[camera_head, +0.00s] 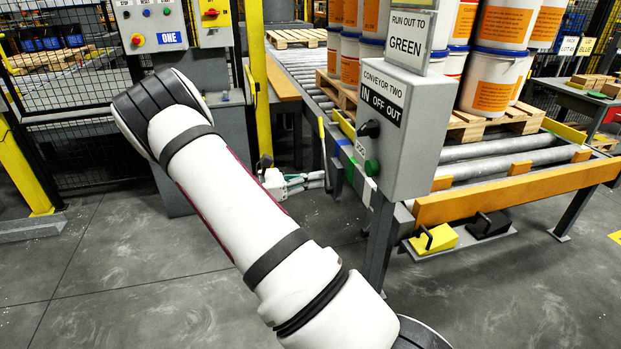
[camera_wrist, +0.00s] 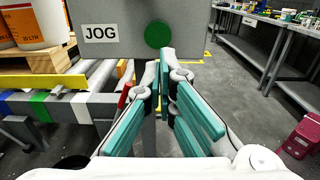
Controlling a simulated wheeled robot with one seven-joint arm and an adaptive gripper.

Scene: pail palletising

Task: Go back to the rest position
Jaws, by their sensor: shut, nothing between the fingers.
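My gripper (camera_head: 318,180) is shut and empty. In the head view it is beyond my white forearm, left of the grey conveyor two control box (camera_head: 405,145). In the wrist view the teal-padded fingers of my gripper (camera_wrist: 163,72) come together just below a round green button (camera_wrist: 157,35) beside the JOG label (camera_wrist: 100,33). I cannot tell whether the fingertips touch the box. In the head view the green button (camera_head: 372,168) shows on the box's left side, with a black selector knob (camera_head: 369,129) above it.
A roller conveyor (camera_head: 490,158) carries pallets of white-and-orange pails (camera_head: 495,70) at the right. Yellow and black pedals (camera_head: 434,239) lie on the floor. A grey panel (camera_head: 157,22) and mesh fence (camera_head: 70,130) stand left. A workbench (camera_wrist: 262,45) is at the right. The foreground floor (camera_head: 140,290) is clear.

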